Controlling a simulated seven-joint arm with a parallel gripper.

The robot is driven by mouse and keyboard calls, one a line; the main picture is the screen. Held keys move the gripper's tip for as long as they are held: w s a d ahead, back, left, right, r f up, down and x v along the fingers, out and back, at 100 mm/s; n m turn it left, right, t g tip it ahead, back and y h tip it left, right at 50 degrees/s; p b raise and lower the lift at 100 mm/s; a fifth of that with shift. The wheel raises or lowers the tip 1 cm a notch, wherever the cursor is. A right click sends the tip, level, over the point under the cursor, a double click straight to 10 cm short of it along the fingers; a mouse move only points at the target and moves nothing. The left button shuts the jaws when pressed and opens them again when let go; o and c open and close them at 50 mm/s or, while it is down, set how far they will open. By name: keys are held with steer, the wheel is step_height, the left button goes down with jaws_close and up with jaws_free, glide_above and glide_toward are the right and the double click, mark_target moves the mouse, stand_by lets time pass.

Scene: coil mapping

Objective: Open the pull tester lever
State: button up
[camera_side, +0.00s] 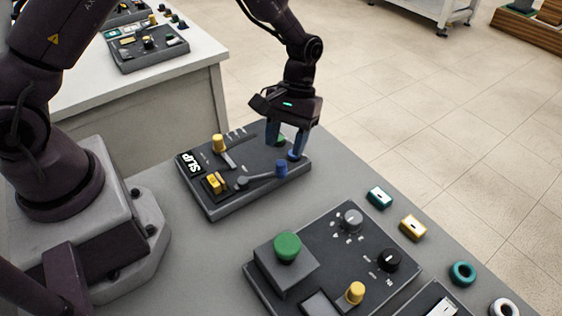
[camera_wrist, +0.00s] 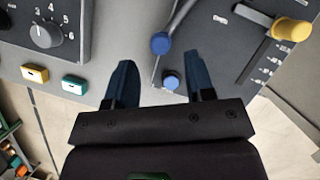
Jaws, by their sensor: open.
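The dark tester panel (camera_side: 235,195) marked SLIP lies on the grey bench and carries a lever with a blue knob (camera_side: 281,168). The lever's blue knob also shows in the wrist view (camera_wrist: 160,43), just beyond the fingers. My gripper (camera_side: 284,148) is open, pointing down over the panel's far right end, empty. A small blue round piece (camera_wrist: 171,82) shows between the fingers in the wrist view, nearer the right finger (camera_wrist: 202,78). Whether the fingers touch the panel cannot be told.
The panel also has a yellow-knobbed handle (camera_side: 218,143) and a yellow block (camera_side: 215,183). A second panel with a green button (camera_side: 287,246) and dials stands in front. Small teal and yellow blocks (camera_side: 413,227) and rings (camera_side: 462,272) lie along the bench's right edge.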

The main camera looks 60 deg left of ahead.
mark_target(281, 162)
steer(key=x, duration=0.5)
steer(key=shift+s+f, duration=0.1)
steer(key=shift+f, duration=0.05)
jaws_close()
